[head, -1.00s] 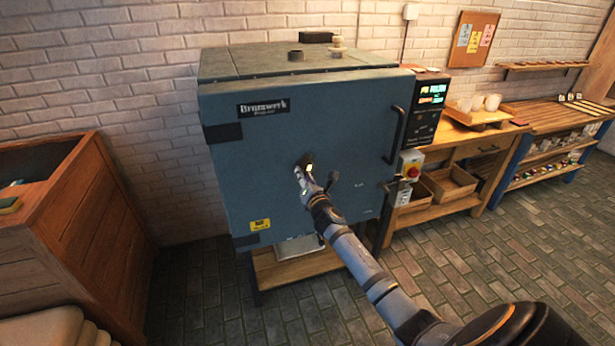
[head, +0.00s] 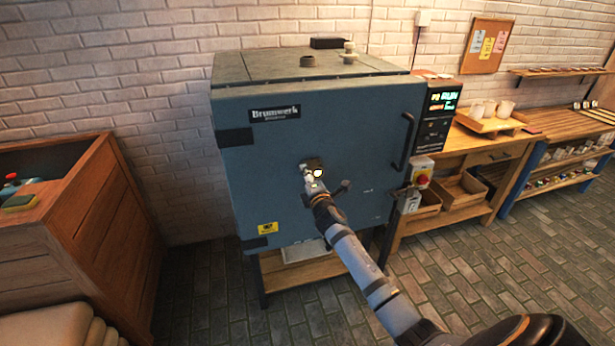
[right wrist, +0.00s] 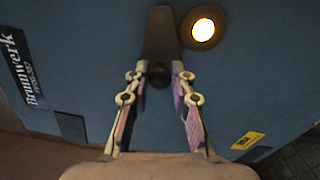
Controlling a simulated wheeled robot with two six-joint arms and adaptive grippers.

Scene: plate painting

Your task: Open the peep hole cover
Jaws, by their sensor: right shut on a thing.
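The blue kiln (head: 345,115) stands with its door shut. Its peep hole (right wrist: 203,29) glows yellow and is uncovered in the right wrist view; the glow also shows in the head view (head: 318,172). The dark peep hole cover (right wrist: 160,32) is beside the hole, left of it in the wrist view. My right gripper (right wrist: 158,82) is shut on the cover's small dark knob (right wrist: 158,77), with one finger on each side. In the head view the right gripper (head: 311,181) is at the door and partly hides the cover. My left gripper is not in view.
A dark latch handle (head: 342,187) sticks out right of the gripper, and a long door handle (head: 405,140) is farther right. A wooden bin (head: 100,215) is at left.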

